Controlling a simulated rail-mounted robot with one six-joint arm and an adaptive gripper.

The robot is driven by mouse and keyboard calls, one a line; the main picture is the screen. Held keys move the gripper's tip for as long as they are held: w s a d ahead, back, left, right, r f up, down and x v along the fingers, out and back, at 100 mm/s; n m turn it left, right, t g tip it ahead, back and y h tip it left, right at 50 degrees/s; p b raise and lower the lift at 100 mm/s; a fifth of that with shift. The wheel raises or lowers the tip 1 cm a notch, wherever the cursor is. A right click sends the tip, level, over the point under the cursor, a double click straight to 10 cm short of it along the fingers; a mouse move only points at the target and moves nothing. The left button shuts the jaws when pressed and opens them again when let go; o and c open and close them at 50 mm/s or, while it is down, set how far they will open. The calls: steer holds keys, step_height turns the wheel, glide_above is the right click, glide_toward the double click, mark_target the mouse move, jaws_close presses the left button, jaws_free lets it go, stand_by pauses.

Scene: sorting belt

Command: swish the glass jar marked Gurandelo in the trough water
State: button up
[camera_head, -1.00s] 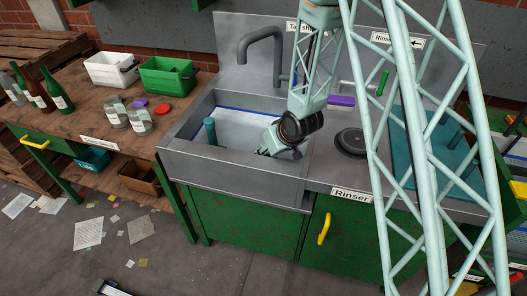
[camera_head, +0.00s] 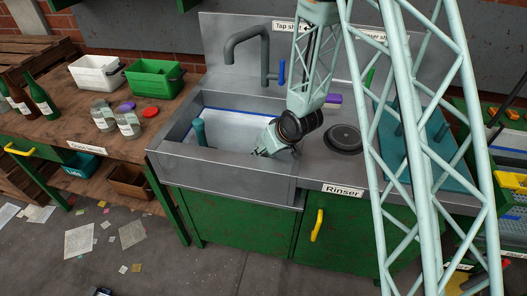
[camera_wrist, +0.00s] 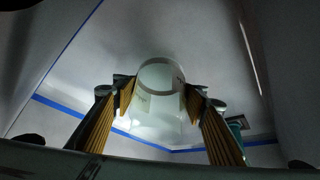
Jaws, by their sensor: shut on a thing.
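My gripper (camera_head: 260,148) is low inside the grey trough (camera_head: 222,166), towards its right side. In the wrist view its two ribbed fingers (camera_wrist: 160,105) are shut on a clear glass jar (camera_wrist: 160,112), one on each side. The jar's round rim or base faces the camera, and its label is too faint to read. In the head view the jar is hidden behind the trough's front wall and my gripper. A blue line (camera_wrist: 68,106) runs around the trough walls. The water surface is hard to make out, so I cannot tell how deep the jar sits.
A teal cylinder (camera_head: 199,132) stands at the trough's left. A tap (camera_head: 262,45) arches over the back. Two jars (camera_head: 103,116) stand on the left bench beside green bottles (camera_head: 40,95), a white bin (camera_head: 96,73) and a green bin (camera_head: 152,78). A round black disc (camera_head: 345,138) lies right.

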steer(key=shift+s+d+f, duration=0.25)
steer(key=shift+s+f, duration=0.2)
steer(key=shift+f, duration=0.3)
steer(key=shift+w+a+r, duration=0.1)
steer(key=shift+w+a, duration=0.25)
steer(key=shift+a, duration=0.15)
steer(key=shift+w+a, duration=0.2)
steer(key=shift+a, duration=0.3)
steer(key=shift+w+a, duration=0.15)
steer(key=shift+a, duration=0.65)
steer(key=shift+c, duration=0.4)
steer(key=shift+w+a+r, duration=0.1)
steer(key=shift+w+a, duration=0.1)
steer(key=shift+a, duration=0.4)
steer(key=shift+w+a+r, duration=0.1)
steer(key=shift+w+a, duration=0.05)
steer(key=shift+a, duration=0.5)
steer(key=shift+w+a+r, duration=0.1)
steer(key=shift+w+a, duration=0.1)
steer(key=shift+a, duration=0.4)
steer(key=shift+d, duration=0.1)
